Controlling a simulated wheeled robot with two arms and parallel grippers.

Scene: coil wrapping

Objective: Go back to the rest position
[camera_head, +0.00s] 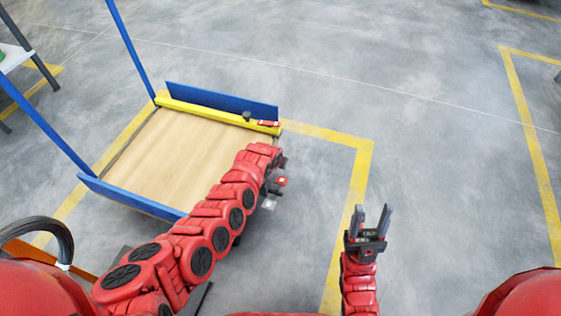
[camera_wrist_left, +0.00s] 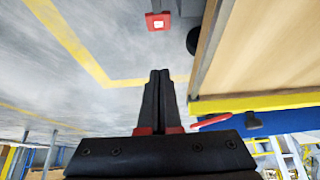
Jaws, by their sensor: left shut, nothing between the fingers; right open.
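My left arm (camera_head: 205,220) stretches forward over the right side of a low wooden platform cart in the head view, and its gripper is mostly hidden behind the arm's end. In the left wrist view the left gripper (camera_wrist_left: 159,75) has its two dark fingers together, with nothing between them, beside the cart's edge. My right gripper (camera_head: 372,209) is at the lower right of the head view. Its fingers point up and stand apart, empty, over bare floor.
The cart's wooden deck (camera_head: 165,150) has blue posts and a yellow bar (camera_head: 205,112) with a red part (camera_head: 268,123) and dark knob (camera_head: 246,116). A red-and-white part (camera_wrist_left: 157,22) sits near its side. A black ring (camera_head: 60,238) is lower left. Floor at right is free.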

